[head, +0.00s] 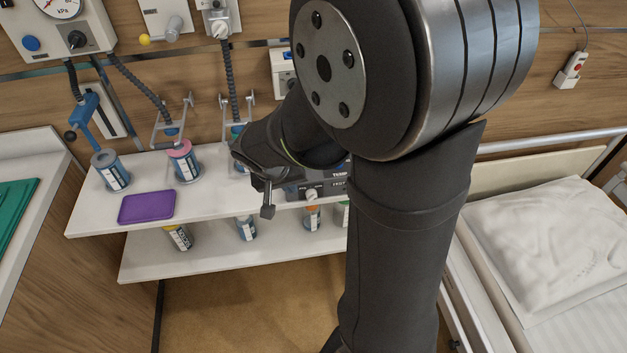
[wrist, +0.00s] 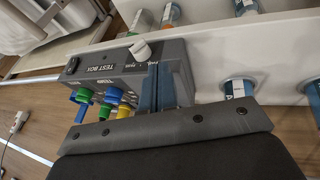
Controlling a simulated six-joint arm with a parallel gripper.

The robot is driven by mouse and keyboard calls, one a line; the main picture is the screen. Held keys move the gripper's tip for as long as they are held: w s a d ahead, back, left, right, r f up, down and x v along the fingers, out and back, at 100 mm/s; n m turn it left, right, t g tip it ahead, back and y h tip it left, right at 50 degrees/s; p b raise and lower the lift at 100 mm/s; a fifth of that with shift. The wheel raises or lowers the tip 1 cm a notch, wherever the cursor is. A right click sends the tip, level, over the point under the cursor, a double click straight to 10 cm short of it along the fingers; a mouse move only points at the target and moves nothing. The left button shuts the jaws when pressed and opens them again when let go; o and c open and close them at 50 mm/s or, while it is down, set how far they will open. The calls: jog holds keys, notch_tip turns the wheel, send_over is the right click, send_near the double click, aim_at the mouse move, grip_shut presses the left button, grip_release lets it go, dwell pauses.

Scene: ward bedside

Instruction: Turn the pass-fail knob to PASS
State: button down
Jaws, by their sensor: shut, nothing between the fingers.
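The grey test box (wrist: 105,72) shows in the wrist view with its lettering upside down. A white pass-fail knob (wrist: 140,50) sticks out from its face. Small labels lie beside the knob, and I cannot tell which one it points at. In the head view the box (head: 338,186) stands on the upper shelf, partly hidden by my arm, with the white knob (head: 311,193) at its front. My gripper (head: 267,210) is shut and empty, to the left of the knob and apart from it. Its fingers (wrist: 158,88) show close to the box in the wrist view.
Blue, green and yellow connectors (wrist: 107,97) crowd one side of the box. Capped canisters (head: 184,161) stand on the upper shelf (head: 90,222), beside a purple pad (head: 147,206). More containers stand on the lower shelf (head: 145,268). A bed (head: 550,240) is at the right.

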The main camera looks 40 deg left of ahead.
aim_at(308, 199)
jog(key=shift+w+d+f, duration=0.35)
jog(key=shift+w+f, duration=0.1)
jog(key=shift+f, duration=0.25)
jog(key=shift+w+d+f, duration=0.3)
jog(key=shift+w+f, duration=0.1)
jog(key=shift+f, duration=0.25)
jog(key=shift+w+d+f, duration=0.35)
jog(key=shift+w+f, duration=0.1)
jog(key=shift+f, duration=0.25)
jog(key=shift+f, duration=0.1)
